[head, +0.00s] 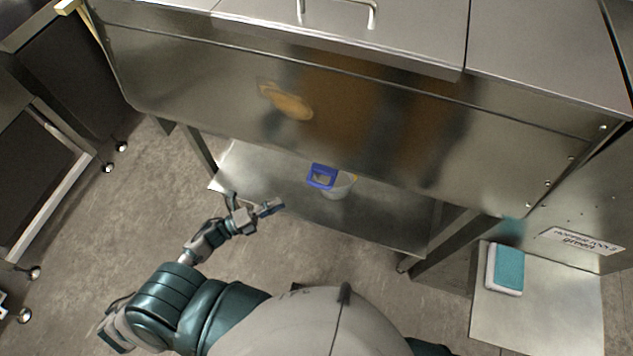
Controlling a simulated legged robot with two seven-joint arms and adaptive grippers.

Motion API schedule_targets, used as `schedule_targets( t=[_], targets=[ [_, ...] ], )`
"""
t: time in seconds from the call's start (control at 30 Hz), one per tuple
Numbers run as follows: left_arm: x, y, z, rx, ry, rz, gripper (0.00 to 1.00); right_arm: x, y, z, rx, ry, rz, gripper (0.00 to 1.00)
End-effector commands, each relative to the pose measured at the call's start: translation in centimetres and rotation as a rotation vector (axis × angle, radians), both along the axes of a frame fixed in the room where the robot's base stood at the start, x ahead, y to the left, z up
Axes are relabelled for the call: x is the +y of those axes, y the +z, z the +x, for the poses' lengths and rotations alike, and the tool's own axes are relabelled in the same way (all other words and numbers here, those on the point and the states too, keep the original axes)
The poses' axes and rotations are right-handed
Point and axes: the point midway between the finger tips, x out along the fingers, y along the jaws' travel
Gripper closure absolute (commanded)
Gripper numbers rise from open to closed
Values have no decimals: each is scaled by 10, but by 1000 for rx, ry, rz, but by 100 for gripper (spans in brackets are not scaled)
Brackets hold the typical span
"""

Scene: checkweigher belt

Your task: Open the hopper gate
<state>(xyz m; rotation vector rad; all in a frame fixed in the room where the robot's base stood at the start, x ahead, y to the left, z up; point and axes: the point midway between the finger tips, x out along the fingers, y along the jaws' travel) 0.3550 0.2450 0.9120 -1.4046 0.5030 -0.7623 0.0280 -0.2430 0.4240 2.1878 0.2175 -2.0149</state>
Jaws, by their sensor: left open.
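The large steel hopper housing (400,150) fills the upper part of the head view. A lid with a bent metal handle (373,14) lies on its top. An oval brass-coloured piece (290,102) shows on its front face; I cannot tell if it is a plate, a handle or the gate. A pale yellow bar end (66,6) sticks out at the top left corner. My left gripper (256,204) is open and empty, below and to the left of the oval piece, apart from the housing. My right gripper is not in view.
A teal and white sponge-like block (507,268) lies on a pale panel (545,320) at right, below a label (582,242). Wheeled frames stand at left. Floor (155,190) is clear.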

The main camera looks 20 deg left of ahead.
Motion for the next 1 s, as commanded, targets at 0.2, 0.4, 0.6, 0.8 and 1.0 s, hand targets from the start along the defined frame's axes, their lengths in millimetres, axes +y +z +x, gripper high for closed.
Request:
schedule_targets(
  t=[0.2, 0.4, 0.6, 0.8, 1.0],
  targets=[
    [-40, 10, 37, -5, 0, -2, 59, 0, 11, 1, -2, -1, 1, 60],
    [-71, 15, 68, -3, 0, -3, 59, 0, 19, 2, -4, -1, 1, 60],
    [-93, 16, 87, -1, 1, -2, 59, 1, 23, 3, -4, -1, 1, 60],
    [-100, 16, 93, 1, 1, 0, 59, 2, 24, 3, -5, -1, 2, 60],
    [-100, 16, 93, 1, 1, 0, 59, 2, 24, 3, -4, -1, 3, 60]
  ],
)
